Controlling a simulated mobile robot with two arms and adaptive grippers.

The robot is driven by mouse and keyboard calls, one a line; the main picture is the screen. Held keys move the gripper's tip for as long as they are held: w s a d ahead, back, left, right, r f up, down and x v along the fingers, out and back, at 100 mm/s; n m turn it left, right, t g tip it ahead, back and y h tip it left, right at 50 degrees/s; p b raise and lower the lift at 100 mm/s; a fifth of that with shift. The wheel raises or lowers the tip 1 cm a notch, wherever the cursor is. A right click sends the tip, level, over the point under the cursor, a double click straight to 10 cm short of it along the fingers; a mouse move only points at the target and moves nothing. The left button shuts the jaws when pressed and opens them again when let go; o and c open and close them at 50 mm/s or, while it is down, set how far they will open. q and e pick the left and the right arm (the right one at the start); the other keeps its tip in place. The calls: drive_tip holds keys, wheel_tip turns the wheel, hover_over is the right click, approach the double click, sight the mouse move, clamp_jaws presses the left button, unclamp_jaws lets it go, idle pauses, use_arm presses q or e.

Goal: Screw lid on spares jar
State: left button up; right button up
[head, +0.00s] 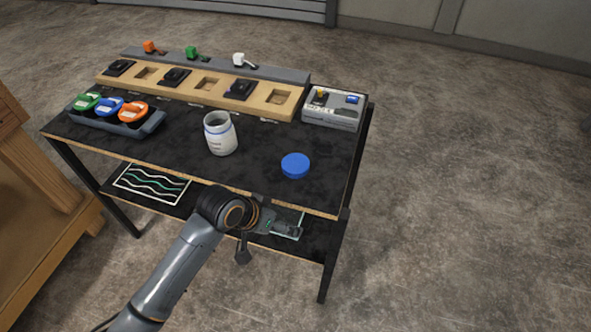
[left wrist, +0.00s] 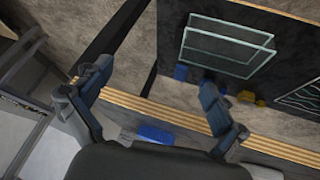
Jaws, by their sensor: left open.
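An open white spares jar (head: 220,134) with a blue band stands upright on the black table top. Its blue lid (head: 295,166) lies flat on the table to the right of the jar, apart from it. My left gripper (head: 266,240) is at the table's front edge, nearer than the lid and apart from both it and the jar. In the left wrist view the gripper (left wrist: 150,88) has its fingers spread, with nothing between them. A blue patch (left wrist: 158,136) shows there near a wooden edge; I cannot tell whether it is the lid. My right gripper is not visible.
Behind the jar stand a wooden block with square pockets (head: 208,84) and a grey rail (head: 215,66) with coloured pieces. A dark tray of coloured rings (head: 117,115) is left; a grey box (head: 334,109) is back right. Glass boxes (left wrist: 228,47) show below.

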use_arm(q)
drive_tip(key=w+r+m+y, duration=0.1)
drive_tip(key=w+r, duration=0.4)
drive_tip(key=r, duration=0.4)
drive_tip(key=w+r+m+g, duration=0.1)
drive_tip(key=w+r+m, duration=0.1)
drive_tip(key=w+r, duration=0.3)
wheel_tip(320, 180, up, 4)
drive_tip(key=shift+w+a+r+y+b, duration=0.2)
drive_tip(key=shift+w+r+y+b, duration=0.1)
drive_tip(key=shift+y+b, duration=0.15)
drive_tip(key=shift+f, duration=0.1)
hover_over(294, 164)
drive_tip(key=s+a, duration=0.2)
wheel_tip(294, 164, down, 8)
drive_tip(key=shift+w+d+r, duration=0.1)
drive_tip(key=x, duration=0.5)
drive_tip(key=shift+d+p, duration=0.1)
drive_tip(key=shift+p, duration=0.2)
